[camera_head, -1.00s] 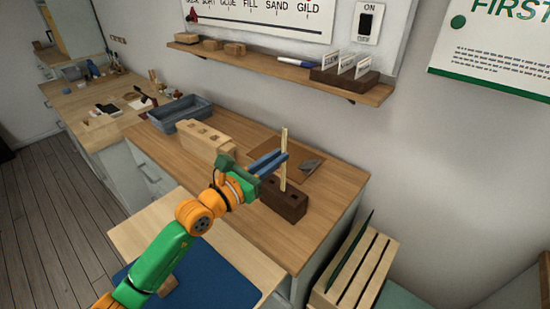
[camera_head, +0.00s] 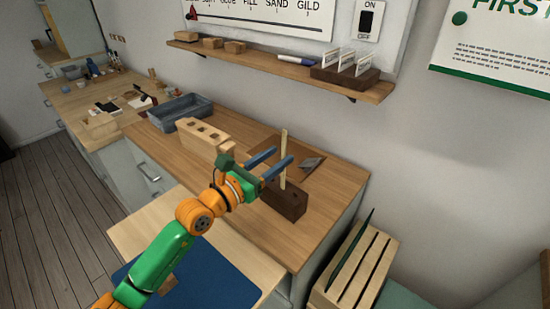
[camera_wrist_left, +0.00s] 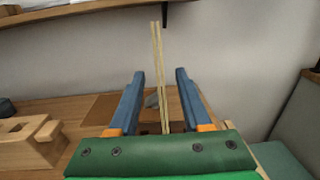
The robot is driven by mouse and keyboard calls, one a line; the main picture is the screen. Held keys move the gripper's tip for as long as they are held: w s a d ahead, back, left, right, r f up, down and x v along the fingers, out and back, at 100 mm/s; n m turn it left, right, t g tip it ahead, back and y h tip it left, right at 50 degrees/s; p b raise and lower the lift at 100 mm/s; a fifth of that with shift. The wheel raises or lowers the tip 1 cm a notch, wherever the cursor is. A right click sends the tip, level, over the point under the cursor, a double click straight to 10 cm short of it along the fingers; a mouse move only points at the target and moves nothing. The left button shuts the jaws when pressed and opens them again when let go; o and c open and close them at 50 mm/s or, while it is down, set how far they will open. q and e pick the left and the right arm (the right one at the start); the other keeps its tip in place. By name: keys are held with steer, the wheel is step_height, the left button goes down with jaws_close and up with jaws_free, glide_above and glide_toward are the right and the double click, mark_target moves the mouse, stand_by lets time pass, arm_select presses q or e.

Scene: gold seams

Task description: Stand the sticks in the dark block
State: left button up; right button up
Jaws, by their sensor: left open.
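The dark block (camera_head: 289,205) sits near the front right edge of the wooden bench. A pale stick (camera_head: 284,150) stands upright at it, its foot partly hidden by my left gripper. In the left wrist view two thin pale strips (camera_wrist_left: 158,60) rise close together between the fingers; I cannot tell whether they are one stick or two. My left gripper (camera_head: 282,156) is open, with its blue fingers apart on either side of the stick. A pale wooden block (camera_head: 205,137) with dark square holes stands to the left. My right gripper is not in view.
A blue-grey tray (camera_head: 180,108) is at the back left of the bench. A brown mat (camera_head: 307,172) with a grey piece (camera_head: 311,163) lies behind the dark block. A wall shelf (camera_head: 265,64) runs above. A slatted crate (camera_head: 350,265) stands at the right.

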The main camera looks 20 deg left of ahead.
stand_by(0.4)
arm_select(q)
steer(key=v, duration=0.9)
step_height(320, 180, up, 6)
steer(key=p, duration=0.5)
steer(key=shift+p, duration=0.3)
